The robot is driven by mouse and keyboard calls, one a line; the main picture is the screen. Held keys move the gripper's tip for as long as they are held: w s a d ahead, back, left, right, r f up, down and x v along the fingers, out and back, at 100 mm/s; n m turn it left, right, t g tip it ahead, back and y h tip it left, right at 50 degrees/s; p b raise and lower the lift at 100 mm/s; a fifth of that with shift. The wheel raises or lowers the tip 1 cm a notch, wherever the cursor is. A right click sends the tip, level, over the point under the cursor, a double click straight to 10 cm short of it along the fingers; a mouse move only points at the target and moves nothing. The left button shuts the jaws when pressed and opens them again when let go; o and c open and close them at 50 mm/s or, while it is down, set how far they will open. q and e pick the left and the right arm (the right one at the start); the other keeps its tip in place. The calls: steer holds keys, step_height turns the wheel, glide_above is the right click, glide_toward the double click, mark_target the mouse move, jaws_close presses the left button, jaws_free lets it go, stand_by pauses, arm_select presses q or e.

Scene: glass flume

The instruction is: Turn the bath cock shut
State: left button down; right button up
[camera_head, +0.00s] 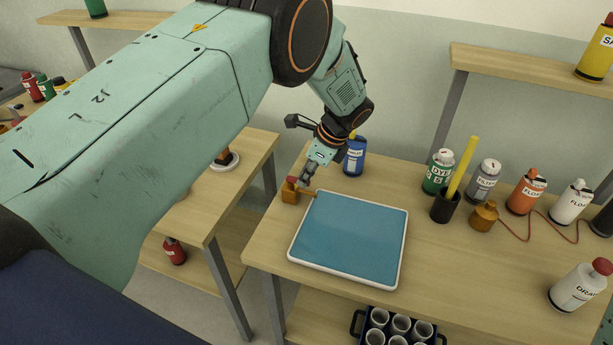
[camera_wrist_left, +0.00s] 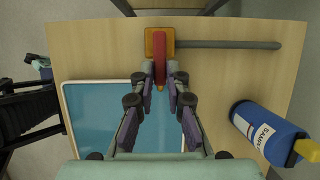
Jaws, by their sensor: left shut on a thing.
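The bath cock (camera_head: 290,194) is a small brass-coloured block with a red lever, at the far left corner of the shallow bath (camera_head: 292,250) of blue liquid. In the left wrist view the cock (camera_wrist_left: 153,38) is at the top middle, and its red lever (camera_wrist_left: 159,68) points down the picture, between the fingers. A grey pipe (camera_wrist_left: 230,44) runs right from the block. My left gripper (camera_head: 305,180) is at the cock, and in the wrist view its fingertips (camera_wrist_left: 161,84) are shut on the red lever. My right gripper is not in view.
A blue bottle (camera_head: 355,157) stands close behind the left gripper. A green bottle (camera_head: 438,171), a dark cup with a yellow stick (camera_head: 446,207), a brass pot (camera_head: 483,216) and several other bottles stand right of the bath. A dark rack of white cups (camera_head: 399,328) sits below.

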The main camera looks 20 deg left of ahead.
arm_select(q)
steer(key=shift+a, duration=0.1)
steer(key=c, duration=1.3)
jaws_free()
steer(key=shift+c, duration=0.2)
steer(key=shift+r, duration=0.1)
steer(key=v, duration=1.1)
steer(key=shift+r, duration=0.35)
steer(key=shift+d, duration=0.2)
steer(key=shift+s, duration=0.1)
